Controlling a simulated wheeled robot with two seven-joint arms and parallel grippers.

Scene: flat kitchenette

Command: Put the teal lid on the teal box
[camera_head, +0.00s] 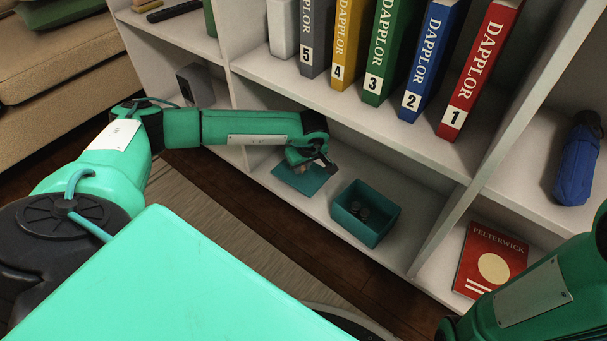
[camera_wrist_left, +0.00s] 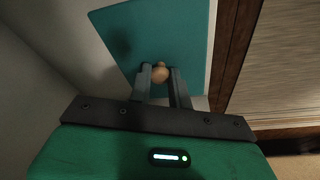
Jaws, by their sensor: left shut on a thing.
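The teal lid (camera_head: 314,184) is a flat square plate on or just above the bottom shelf, left of the box. It also shows in the left wrist view (camera_wrist_left: 125,35), with a small tan knob (camera_wrist_left: 160,73) between the fingers. My left gripper (camera_head: 305,166) is shut on that knob, over the lid. I cannot tell whether the lid touches the shelf. The teal box (camera_head: 360,226) stands on the bottom shelf with its top open. My right gripper is out of view; only my right arm shows at the lower right.
The shelf above (camera_head: 375,127) holds a row of numbered binders (camera_head: 391,50) and overhangs the box. An upright divider (camera_head: 447,228) stands right of the box. Beyond it are a red book (camera_head: 490,260) and a blue umbrella (camera_head: 577,165). A small gap separates lid and box.

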